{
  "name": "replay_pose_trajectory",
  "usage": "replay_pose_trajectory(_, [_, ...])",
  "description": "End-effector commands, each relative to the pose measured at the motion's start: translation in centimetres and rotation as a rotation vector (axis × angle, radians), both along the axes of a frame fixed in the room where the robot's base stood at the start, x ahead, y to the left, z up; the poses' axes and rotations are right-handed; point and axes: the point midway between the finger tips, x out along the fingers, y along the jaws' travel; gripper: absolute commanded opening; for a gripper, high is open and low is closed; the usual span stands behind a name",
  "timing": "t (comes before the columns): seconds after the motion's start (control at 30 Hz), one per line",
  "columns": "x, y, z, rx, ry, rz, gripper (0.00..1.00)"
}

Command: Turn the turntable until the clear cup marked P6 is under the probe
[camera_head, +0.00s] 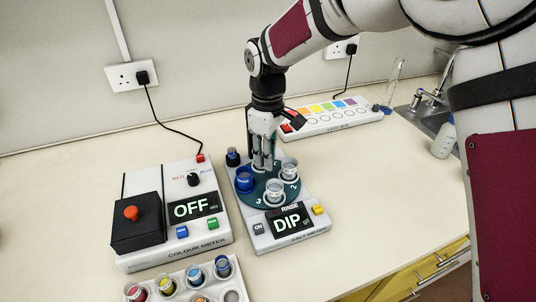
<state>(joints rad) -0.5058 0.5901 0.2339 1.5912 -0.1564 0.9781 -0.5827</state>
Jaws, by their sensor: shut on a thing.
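The round blue-green turntable (256,200) sits on the white salt meter (290,240), with numbers such as 2 and 3 on its top. Two clear cups stand on it, one at the front (275,193) and one at the right (289,170); a blue cup (244,181) stands at its left. I cannot read a P6 mark on any cup. My gripper (263,166) points down over the turntable's middle, its fingers close together and shut on a part of the turntable that they mostly hide. I cannot make out the probe clearly; the gripper covers the back of the turntable.
The salt meter's screen reads RINSE and DIP. A colour meter (210,250) reading OFF stands at left, with a rack of coloured cups (180,293) in front. A small dark-blue container (232,157) is behind left, a light box (330,122) behind right.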

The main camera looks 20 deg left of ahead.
Motion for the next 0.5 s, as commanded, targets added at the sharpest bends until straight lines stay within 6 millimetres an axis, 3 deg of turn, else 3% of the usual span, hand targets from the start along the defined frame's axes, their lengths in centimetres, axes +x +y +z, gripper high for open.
replay_pose_trajectory(0.5, [-0.13,0.02,-0.06,0.0,0.003,0.061,0.0])
